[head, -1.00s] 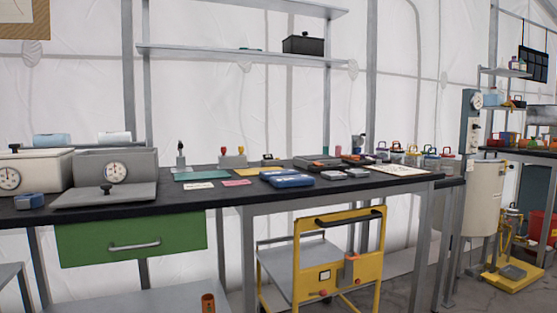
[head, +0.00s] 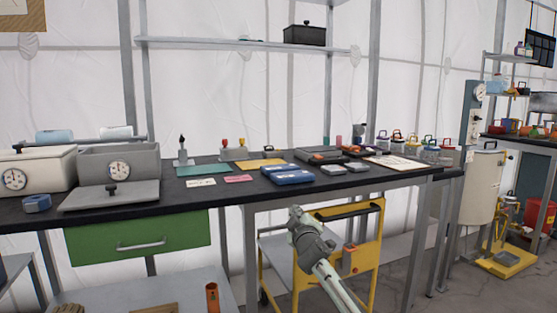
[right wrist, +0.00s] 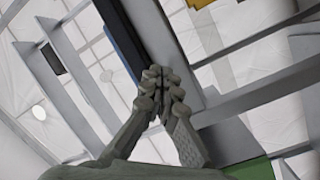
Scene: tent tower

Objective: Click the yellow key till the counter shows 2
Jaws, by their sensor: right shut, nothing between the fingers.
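My right gripper (head: 297,213) is in front of the bench, over the yellow cart and below the benchtop's front edge. Its fingers are shut together with nothing between them, as the right wrist view (right wrist: 163,84) also shows. A small grey box at the back of the bench carries a red knob (head: 225,143) and a yellow knob (head: 242,142). I cannot tell whether the yellow knob is the yellow key. No counter reading can be made out. My right gripper is apart from everything on the bench. My left gripper is not in view.
The dark benchtop (head: 150,208) holds a blue case (head: 287,174), flat coloured sheets and grey dial boxes on the left. A green drawer (head: 138,240) hangs below it. The yellow cart (head: 370,262) stands under the bench, and several jars stand at the back right.

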